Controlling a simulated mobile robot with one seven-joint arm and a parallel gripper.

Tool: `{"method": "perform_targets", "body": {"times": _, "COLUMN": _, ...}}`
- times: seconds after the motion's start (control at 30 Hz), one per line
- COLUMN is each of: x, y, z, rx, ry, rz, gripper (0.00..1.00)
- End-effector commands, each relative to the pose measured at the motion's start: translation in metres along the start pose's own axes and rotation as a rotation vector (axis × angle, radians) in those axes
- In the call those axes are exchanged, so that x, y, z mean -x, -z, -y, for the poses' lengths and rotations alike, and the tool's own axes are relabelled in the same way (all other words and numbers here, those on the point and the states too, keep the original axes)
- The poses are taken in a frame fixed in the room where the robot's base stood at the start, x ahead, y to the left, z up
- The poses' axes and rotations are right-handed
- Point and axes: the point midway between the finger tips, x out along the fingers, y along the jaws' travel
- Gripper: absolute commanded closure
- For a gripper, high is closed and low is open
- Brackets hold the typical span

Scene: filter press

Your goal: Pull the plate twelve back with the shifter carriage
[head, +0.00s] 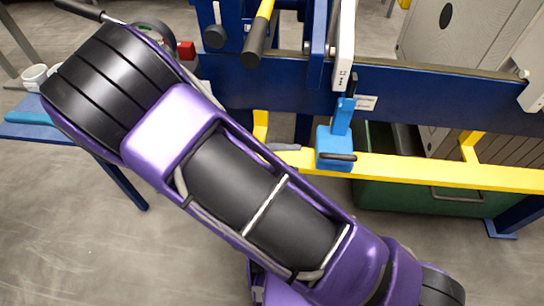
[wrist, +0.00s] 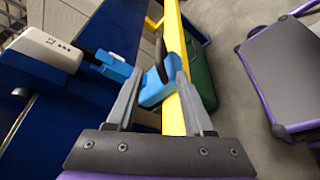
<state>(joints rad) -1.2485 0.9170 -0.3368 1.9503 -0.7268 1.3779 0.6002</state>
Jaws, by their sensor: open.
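A white plate end marked 12 (wrist: 50,44) sits on the blue frame in the wrist view; it also shows in the head view (head: 345,50). The blue shifter carriage (head: 333,143) rides on the yellow rail (head: 420,171), below the plate. Its blue arm reaches up with a dark tip close to the plate; I cannot tell whether they touch. A dark handle (head: 338,156) is on the carriage. In the wrist view my gripper (wrist: 156,66) is open, its fingers on either side of the carriage block (wrist: 158,88). In the head view my arm hides most of the gripper.
The blue frame beam (head: 440,97) runs behind the rail. A green bin (head: 400,194) stands below it. Another white plate end (head: 533,93) is at far right. White mugs (head: 34,76) stand on a blue table at left.

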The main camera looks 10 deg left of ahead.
Motion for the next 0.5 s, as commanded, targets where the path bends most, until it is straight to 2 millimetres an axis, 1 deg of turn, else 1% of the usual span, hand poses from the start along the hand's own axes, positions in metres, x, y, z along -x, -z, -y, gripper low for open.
{"method": "perform_targets", "body": {"times": 0.03, "x": 0.01, "y": 0.0, "z": 0.0, "rx": 0.0, "ry": 0.0, "rz": -0.002, "gripper": 0.48}}
{"method": "perform_targets", "body": {"times": 0.1, "x": 0.021, "y": 0.0, "z": 0.0, "rx": 0.0, "ry": 0.001, "rz": -0.002, "gripper": 0.48}}
{"method": "perform_targets", "body": {"times": 0.2, "x": 0.031, "y": 0.0, "z": 0.0, "rx": 0.0, "ry": 0.0, "rz": -0.002, "gripper": 0.48}}
{"method": "perform_targets", "body": {"times": 0.33, "x": 0.037, "y": 0.0, "z": 0.0, "rx": 0.001, "ry": 0.0, "rz": 0.0, "gripper": 0.48}}
{"method": "perform_targets", "body": {"times": 0.5, "x": 0.038, "y": 0.0, "z": 0.0, "rx": 0.001, "ry": 0.0, "rz": 0.001, "gripper": 0.48}}
